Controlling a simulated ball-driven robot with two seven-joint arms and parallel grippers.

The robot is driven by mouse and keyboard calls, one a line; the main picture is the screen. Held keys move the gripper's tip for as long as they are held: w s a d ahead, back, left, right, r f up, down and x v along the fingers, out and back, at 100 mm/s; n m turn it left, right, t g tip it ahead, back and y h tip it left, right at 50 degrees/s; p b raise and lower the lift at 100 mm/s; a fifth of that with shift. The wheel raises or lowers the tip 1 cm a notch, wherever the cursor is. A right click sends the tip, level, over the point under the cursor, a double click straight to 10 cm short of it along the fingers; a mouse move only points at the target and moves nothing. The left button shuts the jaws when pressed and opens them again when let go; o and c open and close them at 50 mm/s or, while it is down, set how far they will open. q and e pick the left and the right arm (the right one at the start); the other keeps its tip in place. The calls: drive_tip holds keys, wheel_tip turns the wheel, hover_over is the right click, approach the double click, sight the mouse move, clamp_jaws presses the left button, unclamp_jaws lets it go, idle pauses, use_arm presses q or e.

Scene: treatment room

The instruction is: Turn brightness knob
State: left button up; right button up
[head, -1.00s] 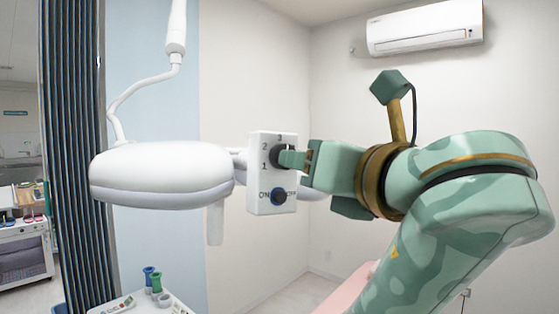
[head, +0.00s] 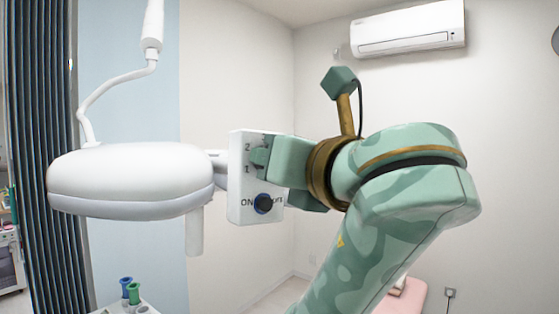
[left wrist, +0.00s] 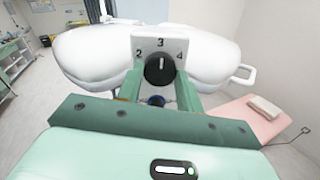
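A white control box (head: 236,182) hangs beside the round white lamp head (head: 130,180). In the left wrist view its front (left wrist: 150,43) carries the numbers 2, 3 and 4 around a dark round knob (left wrist: 158,74), whose white mark points up at 3. My left gripper (head: 262,156) is at this upper knob. In the left wrist view its two green fingers (left wrist: 160,84) stand on either side of the knob, very close to it; whether they press on it cannot be told. A blue-ringed ON/OFF knob (head: 264,204) sits below. My right gripper is not in view.
A white arm (head: 150,40) holds the lamp from above. A dark curtain (head: 40,160) stands at the left. A pink bed (head: 405,300) is low at the right, and a small stand with coloured cups (head: 130,292) is below the lamp.

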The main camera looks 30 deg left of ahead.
use_arm(q)
drive_tip(key=shift+n, duration=0.4)
drive_tip(key=n+g+b, duration=0.1)
drive_tip(key=n, duration=0.7)
drive_tip(key=n+g+b, duration=0.1)
drive_tip(key=n, duration=0.7)
drive_tip(key=n+g+b, duration=0.1)
drive_tip(key=n, duration=0.8)
drive_tip(key=shift+w+d+r+g+y+b, duration=0.1)
drive_tip(key=shift+w+g+y+b, duration=0.2)
drive_tip(key=shift+g+y+b, duration=0.1)
drive_tip(key=shift+n, duration=0.3)
drive_tip(key=o, duration=1)
